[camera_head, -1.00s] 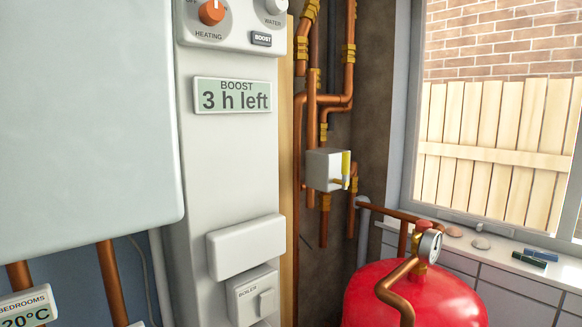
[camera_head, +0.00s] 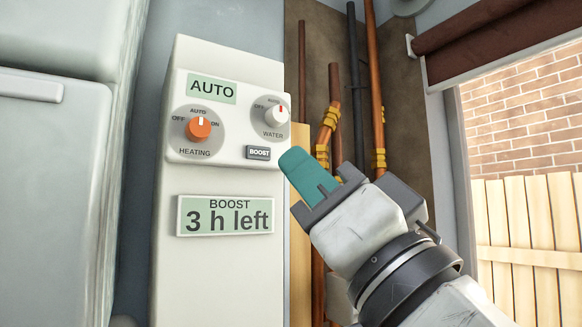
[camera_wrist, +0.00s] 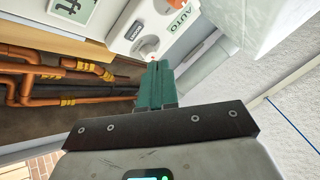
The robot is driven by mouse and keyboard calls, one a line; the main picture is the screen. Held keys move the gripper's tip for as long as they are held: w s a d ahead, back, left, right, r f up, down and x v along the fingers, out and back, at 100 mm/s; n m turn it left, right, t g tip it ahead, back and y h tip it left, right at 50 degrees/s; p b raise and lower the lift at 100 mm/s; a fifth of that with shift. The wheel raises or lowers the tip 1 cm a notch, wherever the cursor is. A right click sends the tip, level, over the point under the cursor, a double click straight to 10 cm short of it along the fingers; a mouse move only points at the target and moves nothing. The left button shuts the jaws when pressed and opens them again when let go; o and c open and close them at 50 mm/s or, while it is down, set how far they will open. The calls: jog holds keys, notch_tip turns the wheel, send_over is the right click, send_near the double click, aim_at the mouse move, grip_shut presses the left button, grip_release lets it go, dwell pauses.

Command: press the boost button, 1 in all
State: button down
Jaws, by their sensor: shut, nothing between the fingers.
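The boost button (camera_head: 258,152) is a small dark rectangle with white lettering, at the lower right of the control panel (camera_head: 180,151). It also shows in the wrist view (camera_wrist: 136,29), tilted. The display (camera_head: 225,228) below the panel reads "BOOST 3 h left". My gripper (camera_head: 293,160) has teal fingers, shut together and empty. In the head view its tips are just right of the button, with a small gap in the picture. In the wrist view the fingertips (camera_wrist: 159,66) point towards the panel, below the water knob. I cannot tell how far they are from the panel's face.
The orange heating knob (camera_head: 199,129) and the white water knob (camera_head: 276,117) stick out from the panel near the button. A small display (camera_head: 212,88) reads "AUTO". Copper pipes (camera_head: 374,90) run behind my arm. A grey-white cabinet (camera_head: 52,190) stands at the left.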

aim_at(259, 153)
jog(key=d+r, duration=0.1)
jog(key=s+r+t, duration=0.1)
jog(key=r, duration=0.1)
jog(key=shift+s+d+m+y, duration=0.1)
jog(key=shift+d+m+y, duration=0.2)
jog(key=shift+d+y, duration=0.1)
jog(key=shift+w+a, duration=0.8)
jog(key=shift+w, duration=0.45)
jog(key=shift+w+a, duration=0.85)
jog(key=shift+w, duration=0.35)
jog(key=shift+w+a, duration=0.8)
jog(key=shift+w, duration=0.45)
jog(key=shift+w, duration=0.1)
jog(key=shift+w+a, duration=0.25)
jog(key=shift+w+a, duration=0.2)
jog(key=shift+w, duration=0.1)
jog(key=shift+s+d, duration=0.1)
jog(key=shift+s, duration=0.05)
jog(key=shift+s+d, duration=0.3)
jog(key=shift+s, duration=0.2)
